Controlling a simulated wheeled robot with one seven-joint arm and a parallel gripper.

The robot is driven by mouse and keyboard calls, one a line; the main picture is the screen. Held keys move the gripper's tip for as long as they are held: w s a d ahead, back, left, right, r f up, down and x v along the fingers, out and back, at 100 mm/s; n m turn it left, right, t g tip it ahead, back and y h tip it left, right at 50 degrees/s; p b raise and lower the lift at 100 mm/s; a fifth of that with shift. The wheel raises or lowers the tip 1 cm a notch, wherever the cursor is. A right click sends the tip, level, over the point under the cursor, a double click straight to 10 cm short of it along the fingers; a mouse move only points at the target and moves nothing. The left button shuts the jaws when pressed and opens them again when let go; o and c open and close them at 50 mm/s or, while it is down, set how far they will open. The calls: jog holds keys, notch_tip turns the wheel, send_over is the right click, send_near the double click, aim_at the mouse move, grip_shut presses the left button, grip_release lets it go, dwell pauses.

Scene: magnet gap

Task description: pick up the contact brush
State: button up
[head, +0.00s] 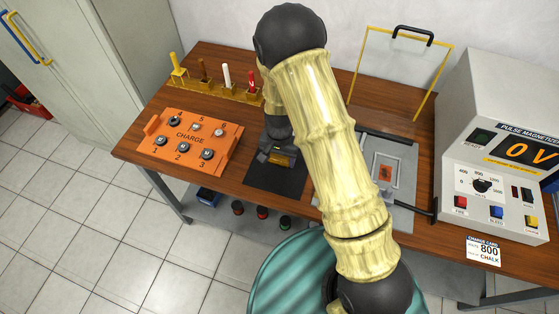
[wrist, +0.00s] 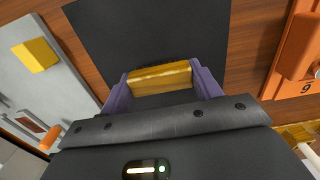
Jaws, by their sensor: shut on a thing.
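The contact brush shows as a brass-coloured block (wrist: 160,77) between the two purple fingers of my gripper (wrist: 160,85) in the wrist view. My gripper is shut on it, one finger at each end. The mat also shows beyond the brush in the wrist view (wrist: 150,35). I cannot tell whether the brush touches the mat or is a little above it. My arm hides part of the table behind it.
An orange charge panel (head: 190,136) with knobs stands left of the mat. A yellow rack (head: 222,90) with several coloured sticks is behind it. A grey fixture (head: 398,160) with a yellow frame (head: 362,62) is to the right. The pulse magnetizer (head: 490,120) stands at far right.

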aim_at(279, 158)
notch_tip(279, 158, up, 8)
jog(key=shift+f, duration=0.1)
dwell(0.5)
jog(key=shift+o, duration=1.1)
jog(key=shift+c, duration=0.6)
